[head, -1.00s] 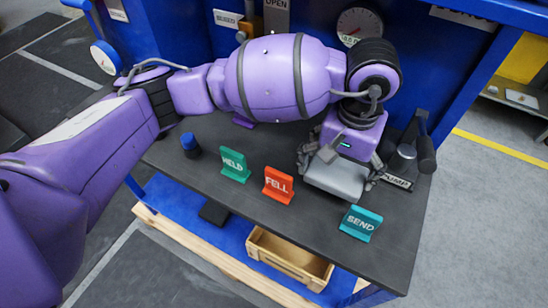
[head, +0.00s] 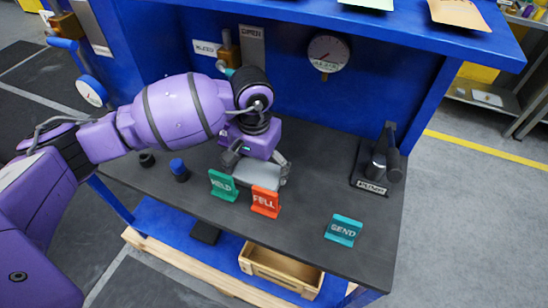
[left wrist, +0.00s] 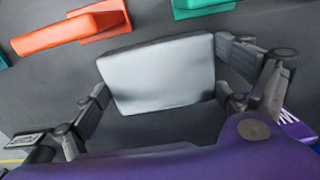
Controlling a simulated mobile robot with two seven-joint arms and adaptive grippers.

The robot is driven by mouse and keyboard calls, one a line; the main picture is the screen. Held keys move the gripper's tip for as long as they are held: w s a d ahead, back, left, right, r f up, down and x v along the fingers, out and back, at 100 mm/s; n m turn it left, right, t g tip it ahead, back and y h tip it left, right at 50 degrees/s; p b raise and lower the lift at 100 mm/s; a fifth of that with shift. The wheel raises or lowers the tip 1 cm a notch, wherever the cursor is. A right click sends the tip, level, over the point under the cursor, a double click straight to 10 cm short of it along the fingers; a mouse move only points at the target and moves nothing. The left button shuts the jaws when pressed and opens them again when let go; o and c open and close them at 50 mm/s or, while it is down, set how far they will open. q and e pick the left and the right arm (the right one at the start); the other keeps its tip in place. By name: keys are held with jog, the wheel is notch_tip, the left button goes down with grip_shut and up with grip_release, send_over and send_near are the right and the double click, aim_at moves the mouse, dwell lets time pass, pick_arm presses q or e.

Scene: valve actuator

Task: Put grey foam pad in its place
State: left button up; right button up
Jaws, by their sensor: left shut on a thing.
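The grey foam pad (head: 258,176) is a light block with rounded edges. My left gripper (head: 257,167) is shut on it, one finger at each side. The pad is behind the green HELD sign (head: 223,186) and the orange FELL sign (head: 266,201); I cannot tell whether it touches the dark bench top. In the left wrist view the pad (left wrist: 160,72) fills the space between the fingers of the left gripper (left wrist: 160,98). My right gripper is not in view.
A teal SEND sign (head: 343,230) stands at the front right of the bench (head: 310,190). A pump with a lever (head: 378,165) stands at the right. A blue-capped piece (head: 179,170) is to the left. A gauge (head: 328,53) hangs on the blue back panel. Bench between FELL and pump is clear.

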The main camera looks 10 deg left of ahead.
pick_arm(q)
jog(key=shift+f, duration=0.4)
jog(key=o, duration=0.7)
